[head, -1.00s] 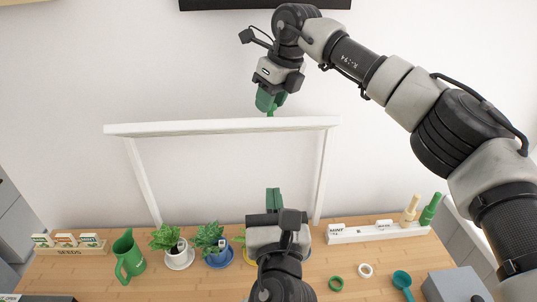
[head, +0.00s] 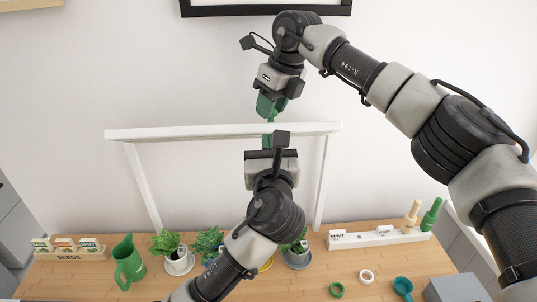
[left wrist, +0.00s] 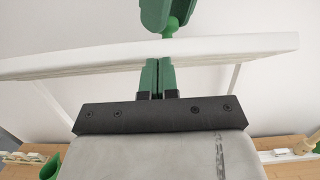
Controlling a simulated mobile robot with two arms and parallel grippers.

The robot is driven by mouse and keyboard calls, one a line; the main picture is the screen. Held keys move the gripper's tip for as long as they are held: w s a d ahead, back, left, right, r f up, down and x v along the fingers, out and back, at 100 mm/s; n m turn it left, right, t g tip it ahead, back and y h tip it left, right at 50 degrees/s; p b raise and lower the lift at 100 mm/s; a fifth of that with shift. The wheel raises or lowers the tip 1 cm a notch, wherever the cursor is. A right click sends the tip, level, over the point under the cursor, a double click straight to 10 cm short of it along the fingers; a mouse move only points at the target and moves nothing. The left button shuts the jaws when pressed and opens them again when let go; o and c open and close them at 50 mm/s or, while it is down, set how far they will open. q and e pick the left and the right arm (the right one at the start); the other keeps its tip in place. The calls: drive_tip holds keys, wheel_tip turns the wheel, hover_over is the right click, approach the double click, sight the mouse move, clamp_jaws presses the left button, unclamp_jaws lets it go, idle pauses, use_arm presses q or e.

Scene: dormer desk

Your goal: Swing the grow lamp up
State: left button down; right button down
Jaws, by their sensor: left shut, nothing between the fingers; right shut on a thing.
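The grow lamp (head: 200,133) is a white bar on two white legs, standing up behind the plants at the back of the desk. A small green knob (left wrist: 170,27) stands on top of the bar. My right gripper (head: 270,107) is above the bar, shut on the knob; its green fingers also show in the left wrist view. My left gripper (head: 267,141) is shut and empty, with its green fingertips (left wrist: 158,76) just in front of or under the bar. I cannot tell if they touch it. My left arm hides part of the bar's middle.
Potted plants (head: 178,262), a green watering can (head: 128,262) and a seed rack (head: 70,254) stand on the wooden desk (head: 100,280). A white label rack (head: 370,238) with bottles is at right. Rings (head: 366,276), a teal scoop (head: 403,286) and a grey box (head: 455,287) lie front right.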

drive_tip(key=shift+d+f, duration=0.2)
drive_tip(key=shift+f, duration=0.1)
use_arm(q)
drive_tip(key=shift+w+r, duration=0.4)
drive_tip(key=shift+r, duration=0.3)
drive_tip(key=shift+a, duration=0.1)
use_arm(e)
drive_tip(key=shift+a, duration=0.1)
